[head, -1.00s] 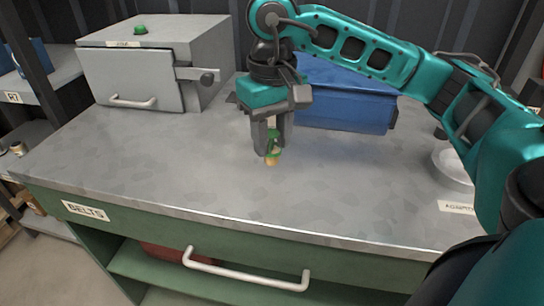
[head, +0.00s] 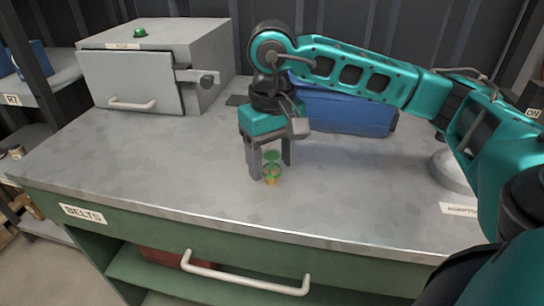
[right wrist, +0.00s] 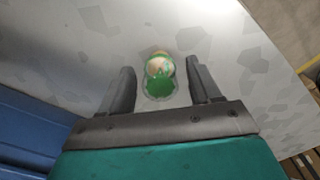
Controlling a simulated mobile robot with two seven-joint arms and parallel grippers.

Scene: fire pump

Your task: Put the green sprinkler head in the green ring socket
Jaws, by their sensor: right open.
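A small green piece (head: 271,155) with a green ring-like part and a tan end (head: 272,178) below it is between the fingers of my right gripper (head: 271,172), low over the grey worktop. It looks like the sprinkler head; whether the lower ring is part of it or a separate socket I cannot tell. My right gripper is open, with a finger on each side. In the right wrist view, the green piece (right wrist: 158,87) and a green-rimmed tan part (right wrist: 160,66) show between the spread fingers (right wrist: 167,85). My left gripper is not in view.
A grey metal box (head: 165,65) with a small green knob-like thing (head: 140,32) on top stands at the back left. A blue container (head: 345,110) stands behind my right arm. A white bowl (head: 449,172) is at right. The front worktop is clear.

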